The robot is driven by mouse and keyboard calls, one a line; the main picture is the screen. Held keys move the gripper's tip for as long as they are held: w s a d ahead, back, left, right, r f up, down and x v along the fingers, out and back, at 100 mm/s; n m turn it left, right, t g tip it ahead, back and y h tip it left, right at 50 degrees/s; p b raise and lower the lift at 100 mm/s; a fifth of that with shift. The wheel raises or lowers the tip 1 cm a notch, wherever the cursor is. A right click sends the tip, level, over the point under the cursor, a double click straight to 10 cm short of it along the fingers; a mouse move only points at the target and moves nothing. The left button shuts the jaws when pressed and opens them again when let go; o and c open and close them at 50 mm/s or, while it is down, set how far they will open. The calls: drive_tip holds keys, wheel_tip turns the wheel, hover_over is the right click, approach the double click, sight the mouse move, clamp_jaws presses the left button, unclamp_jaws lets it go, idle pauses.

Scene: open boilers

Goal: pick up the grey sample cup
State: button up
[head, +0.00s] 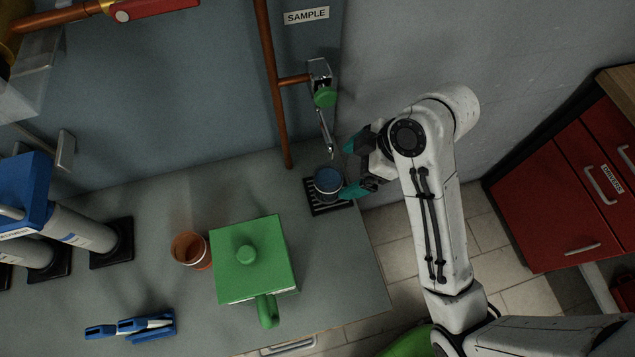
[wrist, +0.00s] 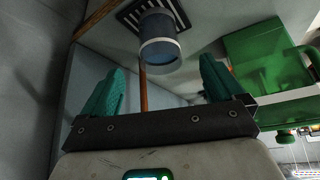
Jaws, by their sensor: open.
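The grey sample cup (head: 327,184), with a bluish inside, stands upright on a black slotted drip tray (head: 313,204) below the sample tap (head: 323,96). In the wrist view the cup (wrist: 158,42) shows just beyond the fingertips, between their lines, with the tray (wrist: 130,13) behind it. My gripper (head: 350,168) has teal fingers and is open, close to the right of the cup in the head view. It holds nothing. In the wrist view the gripper (wrist: 162,66) has its fingers spread wide. Whether a finger touches the cup I cannot tell.
A brown cup (head: 191,250) and a green lidded box with a handle (head: 250,262) stand on the grey bench. A blue tool (head: 131,328) lies at the front left. A copper pipe (head: 270,80) rises behind the tray. Red drawers (head: 570,190) stand at the right.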

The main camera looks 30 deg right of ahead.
sight(328, 181)
drive_tip(key=p+x, duration=0.1)
drive_tip(key=x, duration=0.8)
drive_tip(key=shift+f, duration=0.2)
drive_tip(key=shift+c, duration=0.3)
drive_tip(key=c, duration=1.1)
drive_tip(key=shift+o, duration=0.2)
drive_tip(key=shift+r, duration=0.25)
